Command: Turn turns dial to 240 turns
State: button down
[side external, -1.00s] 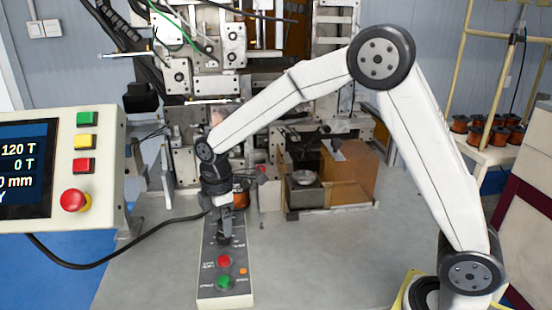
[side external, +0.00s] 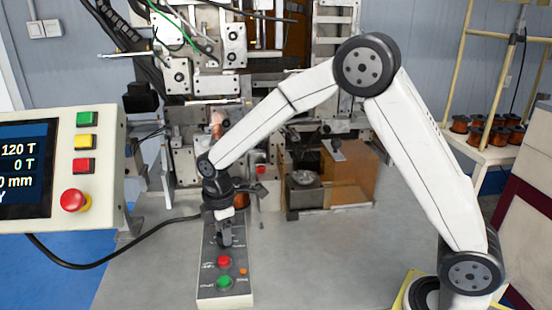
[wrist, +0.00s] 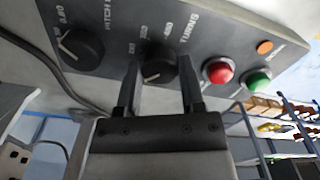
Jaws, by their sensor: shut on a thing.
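The turns dial (wrist: 158,66) is a black knob with a white pointer line, on the grey control box (side external: 210,262) beside the printed word TURNS. My gripper (wrist: 160,85) has one finger on each side of this dial and is shut on it. In the side external view my gripper (side external: 224,240) points down at the box and hides the dial. The display (side external: 24,168) at the left reads 120 T with 0 T below it.
A red button (side external: 224,262), a green button (side external: 224,283) and an orange lamp (side external: 243,271) sit near the dial. The pitch dial (wrist: 80,48) is beside it in the wrist view.

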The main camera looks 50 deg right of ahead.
jog(key=shift+m, duration=0.4)
jog(key=m, duration=0.3)
jog(key=shift+m, duration=2.5)
jog(key=shift+c, duration=1)
grip_release()
jog(key=shift+r, duration=0.1)
jog(key=shift+r, duration=3.85)
